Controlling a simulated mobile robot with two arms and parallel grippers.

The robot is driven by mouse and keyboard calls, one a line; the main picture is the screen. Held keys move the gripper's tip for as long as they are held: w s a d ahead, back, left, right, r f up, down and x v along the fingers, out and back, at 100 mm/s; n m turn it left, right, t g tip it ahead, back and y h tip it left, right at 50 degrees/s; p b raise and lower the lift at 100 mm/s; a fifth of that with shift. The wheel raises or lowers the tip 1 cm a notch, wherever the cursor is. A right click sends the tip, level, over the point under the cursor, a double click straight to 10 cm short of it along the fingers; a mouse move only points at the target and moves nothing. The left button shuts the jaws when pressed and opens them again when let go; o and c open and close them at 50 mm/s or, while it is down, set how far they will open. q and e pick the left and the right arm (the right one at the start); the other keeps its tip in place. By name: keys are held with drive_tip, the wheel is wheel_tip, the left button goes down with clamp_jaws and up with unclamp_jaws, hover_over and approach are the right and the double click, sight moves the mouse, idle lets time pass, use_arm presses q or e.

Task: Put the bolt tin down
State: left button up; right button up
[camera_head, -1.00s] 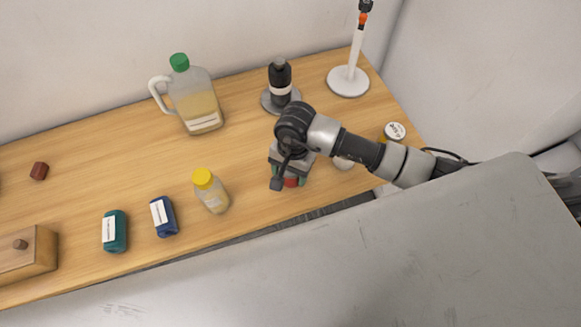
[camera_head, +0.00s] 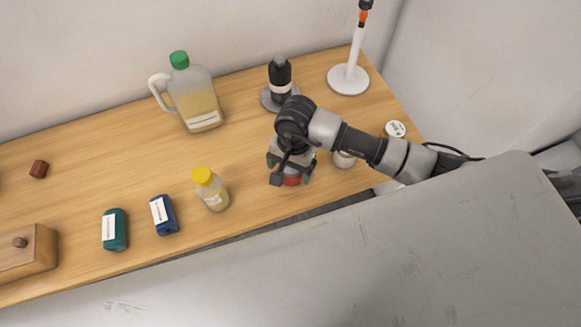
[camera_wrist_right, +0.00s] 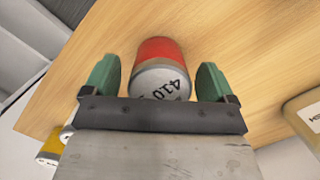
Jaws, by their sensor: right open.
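In the right wrist view the green fingers of my right gripper (camera_wrist_right: 160,72) are open on either side of the tin, with a visible gap on each side. My left gripper is not in view.
Close by on the wooden table (camera_head: 110,165) are a yellow-capped bottle (camera_head: 211,192), a pale tin (camera_head: 344,159) and a white-lidded tin (camera_head: 395,129). The grey surface (camera_head: 330,260) lies in front.

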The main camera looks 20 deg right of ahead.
drive_tip(key=r, duration=0.3)
drive_tip(key=r+b, duration=0.1)
drive_tip(key=r, duration=0.3)
drive_tip(key=w+d+r+b, duration=0.1)
drive_tip(key=r, duration=0.3)
drive_tip(key=shift+w+d, duration=0.1)
drive_tip(key=shift+f, duration=0.1)
